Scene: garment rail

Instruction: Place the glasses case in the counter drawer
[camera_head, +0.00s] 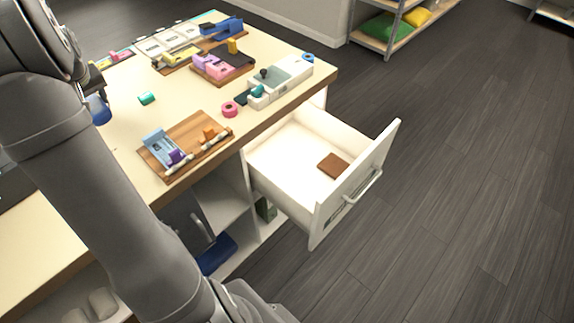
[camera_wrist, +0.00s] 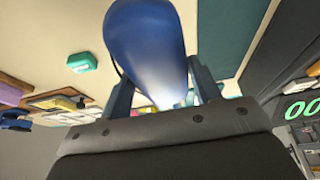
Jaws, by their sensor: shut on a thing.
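A dark blue, rounded glasses case (camera_wrist: 147,45) fills the top middle of the wrist view. My gripper (camera_wrist: 163,88) is shut on it, with one finger on each side. In the head view a bit of the blue case (camera_head: 100,111) shows beside my arm, over the left part of the counter; my arm hides the rest. The white counter drawer (camera_head: 360,178) is pulled open at the right side of the counter. A small brown item (camera_head: 333,166) lies inside it near the front panel. My gripper is well left of the drawer.
The counter (camera_head: 115,128) carries wooden trays (camera_head: 188,143) with coloured items, a grey box (camera_head: 282,82), a pink ring (camera_head: 229,109) and a green piece (camera_head: 147,98). Open shelves (camera_head: 222,200) sit below. The drawer's left and rear floor is bare.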

